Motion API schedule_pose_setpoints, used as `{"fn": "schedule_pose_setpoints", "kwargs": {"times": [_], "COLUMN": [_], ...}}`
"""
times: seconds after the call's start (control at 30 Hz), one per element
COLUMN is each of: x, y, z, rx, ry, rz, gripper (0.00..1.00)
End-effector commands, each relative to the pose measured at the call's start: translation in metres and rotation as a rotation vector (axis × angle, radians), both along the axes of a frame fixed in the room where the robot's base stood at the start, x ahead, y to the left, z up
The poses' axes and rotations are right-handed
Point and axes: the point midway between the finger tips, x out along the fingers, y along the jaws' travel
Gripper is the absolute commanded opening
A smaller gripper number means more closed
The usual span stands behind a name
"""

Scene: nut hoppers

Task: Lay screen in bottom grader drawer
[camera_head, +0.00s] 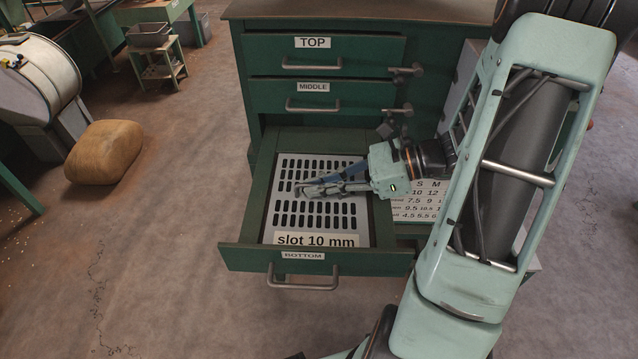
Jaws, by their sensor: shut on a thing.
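The green grader cabinet (247,62) has drawers labelled TOP (370,49), MIDDLE (350,97) and BOTTOM (237,257). The top and middle drawers are closed, and the bottom drawer is pulled out. A grey slotted screen (285,222) labelled "slot 10 mm" is within the bottom drawer's frame, its label toward the front. It looks flat, but I cannot tell whether it rests fully on the drawer floor. My gripper (305,188) reaches in from the right over the screen's middle and is shut on it. The fingers hide part of the slots.
A size chart (415,203) with numbers is right of the open drawer, partly behind my arm. Latch handles (405,71) stick out at the drawers' right side. A tan sack (104,152) and a white drum (38,80) stand at left. The floor left of the drawer is clear.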

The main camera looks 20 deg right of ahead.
Motion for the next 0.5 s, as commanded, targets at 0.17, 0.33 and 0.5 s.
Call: {"fn": "schedule_pose_setpoints", "kwargs": {"times": [0.17, 0.33, 0.5], "x": [0.0002, 0.0001, -0.0001], "y": [0.0002, 0.0001, -0.0003], "z": [0.0009, 0.0006, -0.0003], "rx": [0.001, 0.001, -0.001], "ry": [0.000, 0.000, 0.001], "rz": [0.000, 0.000, 0.000], "gripper": [0.17, 0.27, 0.27]}}
